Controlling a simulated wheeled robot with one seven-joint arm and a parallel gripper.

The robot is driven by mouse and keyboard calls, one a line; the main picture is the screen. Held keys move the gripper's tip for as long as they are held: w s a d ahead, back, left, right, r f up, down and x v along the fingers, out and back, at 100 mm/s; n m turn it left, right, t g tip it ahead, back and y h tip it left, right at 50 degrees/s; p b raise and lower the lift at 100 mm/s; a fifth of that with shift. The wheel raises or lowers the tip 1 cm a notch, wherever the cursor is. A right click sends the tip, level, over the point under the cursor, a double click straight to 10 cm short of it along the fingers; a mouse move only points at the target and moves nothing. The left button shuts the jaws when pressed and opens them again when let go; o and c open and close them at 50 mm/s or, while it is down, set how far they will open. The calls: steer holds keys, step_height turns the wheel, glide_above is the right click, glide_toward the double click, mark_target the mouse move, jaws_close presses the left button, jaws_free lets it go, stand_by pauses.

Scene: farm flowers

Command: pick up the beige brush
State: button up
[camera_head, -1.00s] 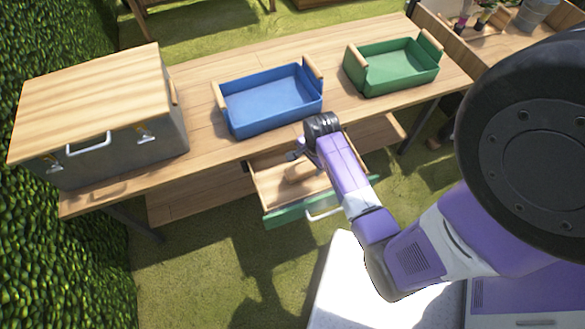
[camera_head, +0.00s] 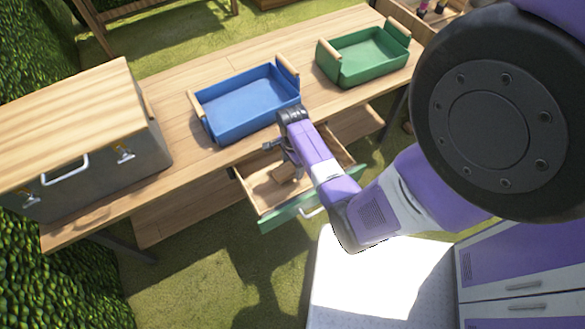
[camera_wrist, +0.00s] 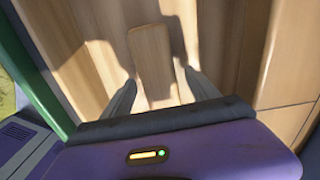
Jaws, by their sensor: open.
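The beige brush (camera_wrist: 150,52) lies in the open drawer (camera_head: 260,195) and shows as a flat wooden piece in the wrist view. Its near end sits between the two fingers of my gripper (camera_wrist: 160,77), with a gap on each side. My gripper is open and holds nothing. In the head view my gripper (camera_head: 278,148) hangs over the drawer, and the brush (camera_head: 284,173) is partly hidden by it and my arm. How far the fingertips are above the drawer floor I cannot tell.
The drawer's green front (camera_head: 283,217) and wooden side wall (camera_wrist: 285,60) flank my gripper. A blue tray (camera_head: 205,130) and a green tray (camera_head: 331,68) stand on the table. A metal box with a wooden lid (camera_head: 75,120) is at the left.

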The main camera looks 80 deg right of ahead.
steer(key=shift+c, duration=0.2)
jaws_close()
stand_by(0.3)
step_height(320, 180, up, 20)
steer(key=p, duration=0.3)
